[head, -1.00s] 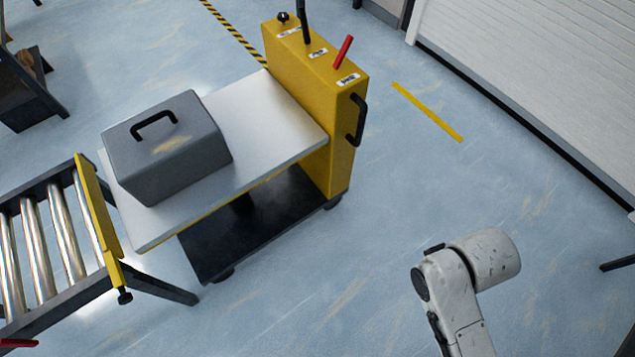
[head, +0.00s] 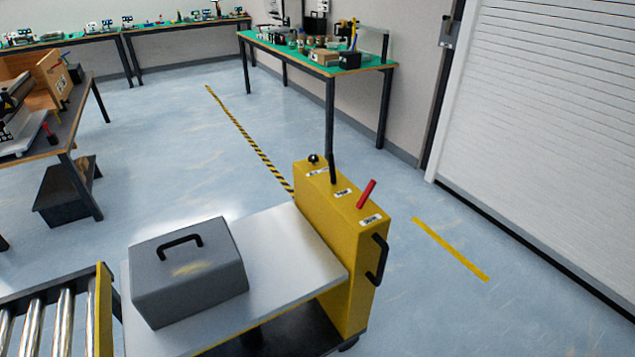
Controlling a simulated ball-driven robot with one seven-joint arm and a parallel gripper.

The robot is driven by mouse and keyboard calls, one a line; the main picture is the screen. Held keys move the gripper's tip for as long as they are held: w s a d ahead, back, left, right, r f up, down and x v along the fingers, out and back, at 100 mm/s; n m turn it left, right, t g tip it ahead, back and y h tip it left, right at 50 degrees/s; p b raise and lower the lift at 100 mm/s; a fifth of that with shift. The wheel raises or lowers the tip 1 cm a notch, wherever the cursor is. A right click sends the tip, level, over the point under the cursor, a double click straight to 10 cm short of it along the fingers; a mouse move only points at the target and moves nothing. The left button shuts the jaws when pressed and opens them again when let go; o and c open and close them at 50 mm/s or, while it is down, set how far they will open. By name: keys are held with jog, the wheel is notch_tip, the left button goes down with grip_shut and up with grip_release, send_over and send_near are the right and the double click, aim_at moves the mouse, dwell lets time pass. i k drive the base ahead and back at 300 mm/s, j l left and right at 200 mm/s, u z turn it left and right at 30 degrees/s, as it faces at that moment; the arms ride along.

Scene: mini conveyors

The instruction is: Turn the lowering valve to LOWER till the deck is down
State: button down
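A yellow lift cart column (head: 338,255) stands right of centre. On its top are a black knob (head: 313,159), a black lever (head: 333,168) and a red lever (head: 366,193), each by a small white label too small to read. The red lever tilts to the right. The light grey deck (head: 300,255) is raised well above the dark base (head: 300,335). A grey box (head: 187,275) with a black handle sits on the deck. My gripper is not in view.
A roller conveyor (head: 50,320) stands close to the deck's left side. A black handle (head: 377,260) juts from the column's right side. Workbenches (head: 345,68) line the back, and a roller shutter (head: 550,130) is at right. The floor (head: 440,320) right of the cart is clear.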

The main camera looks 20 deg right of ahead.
aim_at(312, 157)
jog(key=i+l, duration=2.3)
jog(key=l, duration=0.2)
